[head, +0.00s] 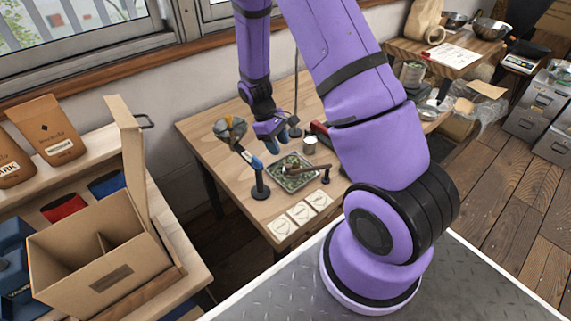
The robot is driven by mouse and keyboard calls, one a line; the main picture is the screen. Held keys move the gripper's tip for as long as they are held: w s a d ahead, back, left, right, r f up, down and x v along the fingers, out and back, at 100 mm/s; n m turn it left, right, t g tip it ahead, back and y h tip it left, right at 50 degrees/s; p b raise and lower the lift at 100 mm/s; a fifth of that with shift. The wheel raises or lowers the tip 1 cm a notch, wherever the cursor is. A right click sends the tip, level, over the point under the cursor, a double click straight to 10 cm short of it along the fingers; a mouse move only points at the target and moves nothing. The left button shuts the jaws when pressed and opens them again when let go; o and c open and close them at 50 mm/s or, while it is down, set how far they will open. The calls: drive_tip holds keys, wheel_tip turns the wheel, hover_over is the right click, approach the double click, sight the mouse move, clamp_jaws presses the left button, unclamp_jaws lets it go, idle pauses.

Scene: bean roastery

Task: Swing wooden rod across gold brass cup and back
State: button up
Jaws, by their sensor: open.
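My gripper (273,139) hangs above the back middle of the wooden table (204,138). It is small in the head view, with its jaws open and apart from the rod. A brown wooden rod (310,170) appears to lie over a square tray (274,182) of green bits, below and to the right of my gripper. A rounded cup-like piece with grey and gold tones (230,128), perhaps the brass cup, is left of my gripper, at the upper end of a tilted blue and black stand (258,180).
A small metal cup (310,144) stands behind the tray. A short black post (326,176) is at its right. Several pale cards (300,214) lie at the table's front. An open cardboard box (100,250) is on the left counter. My arm hides the table's right part.

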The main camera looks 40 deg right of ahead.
sight(288, 165)
drive_tip(key=x, duration=0.8)
drive_tip(key=shift+c, duration=0.5)
clamp_jaws()
